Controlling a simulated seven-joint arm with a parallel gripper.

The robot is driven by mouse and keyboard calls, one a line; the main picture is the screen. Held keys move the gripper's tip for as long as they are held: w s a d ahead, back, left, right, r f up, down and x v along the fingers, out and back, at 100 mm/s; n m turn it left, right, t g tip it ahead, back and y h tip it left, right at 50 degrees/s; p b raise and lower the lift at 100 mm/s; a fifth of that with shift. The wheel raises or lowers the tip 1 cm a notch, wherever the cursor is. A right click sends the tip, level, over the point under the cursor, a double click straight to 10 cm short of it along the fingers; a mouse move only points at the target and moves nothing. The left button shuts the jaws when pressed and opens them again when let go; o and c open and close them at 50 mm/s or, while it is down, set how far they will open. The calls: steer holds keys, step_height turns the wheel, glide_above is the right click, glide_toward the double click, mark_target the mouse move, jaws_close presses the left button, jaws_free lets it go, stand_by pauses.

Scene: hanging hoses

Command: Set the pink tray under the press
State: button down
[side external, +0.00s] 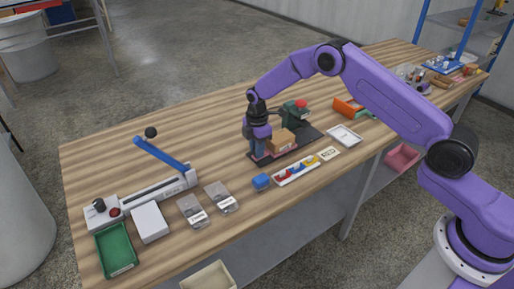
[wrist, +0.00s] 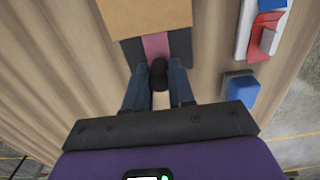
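A pink strip that looks like the tray (wrist: 156,46) lies between two dark grey strips in the wrist view; a cardboard box (wrist: 150,14) covers its far part. A little pink (side external: 262,158) shows below my gripper in the side view. A dark round knob (wrist: 159,74) stands at its near end. My gripper (wrist: 159,84) points down with one blue finger on each side of the knob. I cannot tell whether the fingers press on it. A dark green machine with a red top (side external: 298,111), likely the press, stands behind the box (side external: 281,140).
A blue block (side external: 261,181) and a white tray with coloured pieces (side external: 297,172) lie at the front. A blue-levered device (side external: 160,155), clear boxes and a green tray (side external: 116,249) are at left. An orange container (side external: 348,106) is at right.

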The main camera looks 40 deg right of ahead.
mark_target(277, 137)
steer(key=d, duration=0.8)
steer(key=shift+d, duration=0.2)
steer(key=c, duration=1)
jaws_free()
steer(key=shift+o, duration=0.2)
steer(key=shift+r, duration=0.1)
step_height(277, 137, up, 17)
steer(key=shift+r, duration=0.15)
